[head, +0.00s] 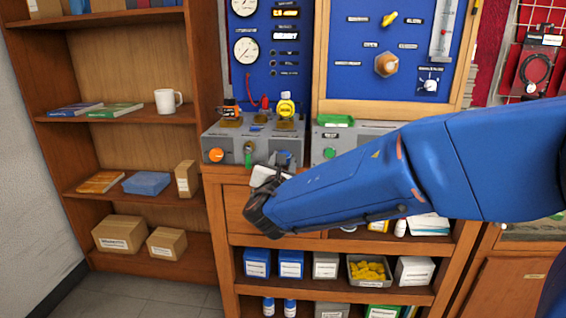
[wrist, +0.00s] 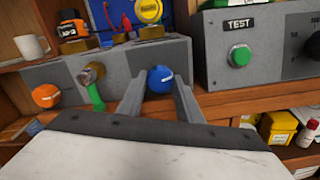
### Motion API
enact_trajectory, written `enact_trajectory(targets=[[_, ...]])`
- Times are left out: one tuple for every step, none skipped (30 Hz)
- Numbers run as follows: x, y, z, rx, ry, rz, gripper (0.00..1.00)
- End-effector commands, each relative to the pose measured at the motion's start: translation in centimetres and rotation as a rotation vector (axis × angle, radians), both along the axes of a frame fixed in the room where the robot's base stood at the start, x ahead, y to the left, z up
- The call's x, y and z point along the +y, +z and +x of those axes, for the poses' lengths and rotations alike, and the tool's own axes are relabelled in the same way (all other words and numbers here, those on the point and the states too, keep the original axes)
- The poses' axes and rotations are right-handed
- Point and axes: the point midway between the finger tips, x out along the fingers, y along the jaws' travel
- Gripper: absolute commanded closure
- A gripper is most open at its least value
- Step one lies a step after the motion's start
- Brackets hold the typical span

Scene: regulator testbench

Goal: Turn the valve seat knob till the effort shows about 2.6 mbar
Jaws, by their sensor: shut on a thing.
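A grey control box (head: 210,140) stands on the bench with an orange knob, a green-handled lever and a blue knob (wrist: 160,80) on its front. The blue knob has a white pointer mark. My gripper (wrist: 158,88) is at the blue knob, with one finger on each side of it, shut on it. In the head view my gripper (head: 281,166) is in front of the box and partly hides the blue knob. No label reading valve seat is legible. I cannot read an effort value in mbar in either view.
Right beside it is another grey box with a green TEST button (wrist: 239,56). Two round gauges, one lower (head: 246,50), are on the blue panel behind. The orange knob (wrist: 46,95) and green lever handle (wrist: 95,97) sit left of my fingers. Shelves below hold boxes.

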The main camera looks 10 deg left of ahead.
Motion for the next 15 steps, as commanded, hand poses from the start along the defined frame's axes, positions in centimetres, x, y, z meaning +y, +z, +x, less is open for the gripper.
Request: enact_trajectory(targets=[[-0.01, -0.03, -0.02, 0.000, 0.000, 0.000, 0.90], [-0.01, -0.03, -0.02, 0.000, 0.000, 0.000, 0.66], [-0.01, -0.03, -0.02, 0.000, 0.000, 0.000, 0.56], [-0.01, -0.03, -0.02, 0.000, 0.000, -0.001, 0.49], [-0.01, -0.03, -0.01, 0.000, 0.000, -0.001, 0.49], [-0.01, -0.03, -0.01, 0.000, 0.000, -0.001, 0.49], [0.00, -0.02, -0.01, 0.000, 0.000, -0.001, 0.49], [0.00, -0.02, -0.01, 0.000, 0.000, -0.001, 0.49], [0.00, -0.02, -0.01, 0.000, 0.000, -0.001, 0.49], [0.00, -0.02, -0.01, 0.000, 0.000, -0.001, 0.49], [0.00, -0.02, -0.01, 0.000, 0.000, -0.001, 0.49], [-0.01, -0.01, -0.02, 0.000, 0.000, -0.001, 0.49], [0.00, -0.01, -0.06, 0.000, 0.000, -0.001, 0.49], [0.01, -0.01, -0.15, 0.000, 0.000, -0.001, 0.49], [0.01, 0.01, -0.33, 0.000, 0.000, 0.000, 0.49]])
